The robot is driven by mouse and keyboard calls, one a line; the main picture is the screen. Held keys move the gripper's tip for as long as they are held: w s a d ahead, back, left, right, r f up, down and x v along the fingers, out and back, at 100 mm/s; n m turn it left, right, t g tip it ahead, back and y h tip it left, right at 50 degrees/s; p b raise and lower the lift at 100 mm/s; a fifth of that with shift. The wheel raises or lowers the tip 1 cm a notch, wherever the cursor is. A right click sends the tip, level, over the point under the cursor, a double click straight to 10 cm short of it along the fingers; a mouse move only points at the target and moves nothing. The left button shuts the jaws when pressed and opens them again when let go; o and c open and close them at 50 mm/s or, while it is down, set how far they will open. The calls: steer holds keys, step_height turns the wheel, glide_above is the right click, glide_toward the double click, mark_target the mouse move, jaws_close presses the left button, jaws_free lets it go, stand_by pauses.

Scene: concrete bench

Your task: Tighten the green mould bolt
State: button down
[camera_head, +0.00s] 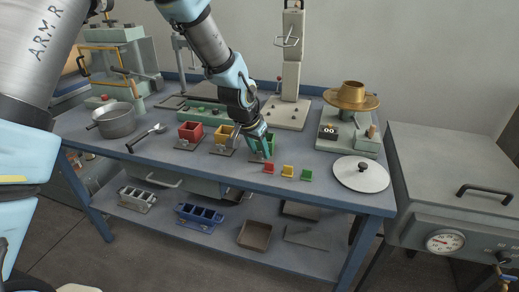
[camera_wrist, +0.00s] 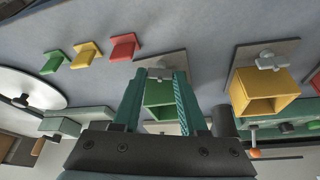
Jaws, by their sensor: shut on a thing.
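The green mould (camera_wrist: 160,97) is an open-topped box on a grey base plate. In the wrist view it lies between my gripper's fingers, and in the head view (camera_head: 271,143) the gripper partly covers it. My gripper (camera_wrist: 160,74) points down, with its two teal fingers closed on the grey green mould bolt (camera_wrist: 160,73) at the mould's side. In the head view my gripper (camera_head: 262,155) is just in front of the mould. The bolt itself is hidden there.
The yellow mould (camera_head: 223,138) stands close at left, with its own wing bolt (camera_wrist: 270,61). The red mould (camera_head: 190,132) is farther left. Red, yellow and green small pieces (camera_head: 287,171) lie front right. A white disc (camera_head: 360,174) and a scale (camera_head: 345,130) stand at right.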

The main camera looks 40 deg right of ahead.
steer(key=shift+c, duration=2.2)
jaws_free()
steer(key=b+v, duration=0.1)
steer(key=v, duration=0.9)
steer(key=shift+a+r+b, duration=0.2)
steer(key=shift+r+b, duration=0.1)
steer(key=shift+r, duration=0.05)
steer(key=shift+c, duration=0.3)
